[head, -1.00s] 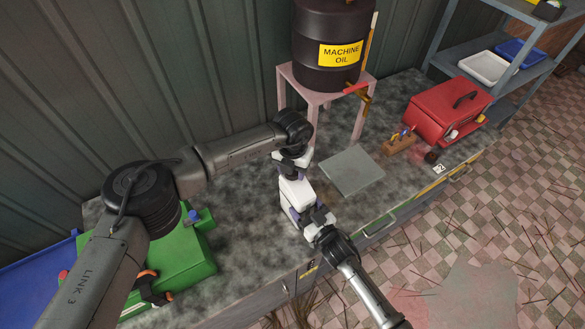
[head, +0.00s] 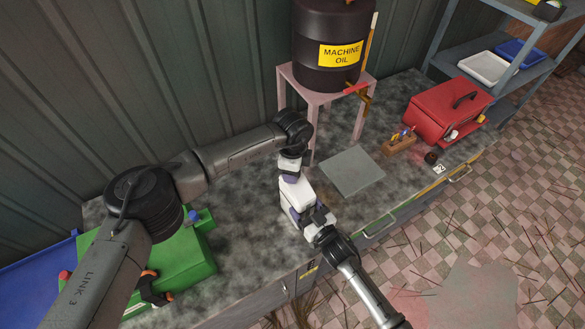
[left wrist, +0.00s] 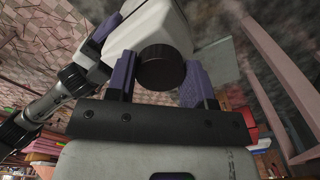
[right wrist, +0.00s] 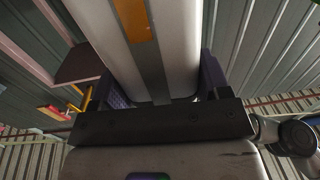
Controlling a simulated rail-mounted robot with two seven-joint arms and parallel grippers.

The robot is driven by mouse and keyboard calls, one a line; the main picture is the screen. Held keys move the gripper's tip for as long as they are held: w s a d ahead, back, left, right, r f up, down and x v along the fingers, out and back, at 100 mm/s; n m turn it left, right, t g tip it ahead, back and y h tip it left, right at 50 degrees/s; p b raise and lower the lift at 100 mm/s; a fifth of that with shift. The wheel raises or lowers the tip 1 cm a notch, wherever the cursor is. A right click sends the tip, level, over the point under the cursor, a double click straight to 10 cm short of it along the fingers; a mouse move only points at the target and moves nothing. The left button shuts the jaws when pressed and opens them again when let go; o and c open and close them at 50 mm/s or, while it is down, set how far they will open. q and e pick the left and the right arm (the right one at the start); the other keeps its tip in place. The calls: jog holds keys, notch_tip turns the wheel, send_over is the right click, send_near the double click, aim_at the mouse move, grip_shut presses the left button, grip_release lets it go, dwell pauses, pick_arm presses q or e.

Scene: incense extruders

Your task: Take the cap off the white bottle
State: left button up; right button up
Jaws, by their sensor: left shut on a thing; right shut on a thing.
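The white bottle (head: 297,193) is held tilted above the bench, between my two hands. Its white body fills the upper part of the right wrist view (right wrist: 165,45), with a grey band and an orange patch. My right gripper (head: 309,215) is shut on the body, one purple finger on each side. The dark ribbed cap (left wrist: 162,68) sits between the purple fingers of my left gripper (left wrist: 160,80), which is shut on it. The white bottle body (left wrist: 150,28) shows just behind the cap. I cannot tell whether cap and neck still touch.
The grey bench (head: 240,235) holds a flat grey plate (head: 351,171), a pink stand (head: 320,98) under a black oil drum (head: 330,45), and a red toolbox (head: 447,110). A green machine (head: 175,265) stands at left. Bare bench lies between machine and bottle.

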pick_arm(q)
jog(key=shift+r, duration=0.3)
dwell(0.6)
jog(key=shift+r, duration=0.75)
jog(key=shift+r, duration=0.15)
jog(key=shift+r, duration=1.9)
pick_arm(e)
jog(key=o, duration=1.8)
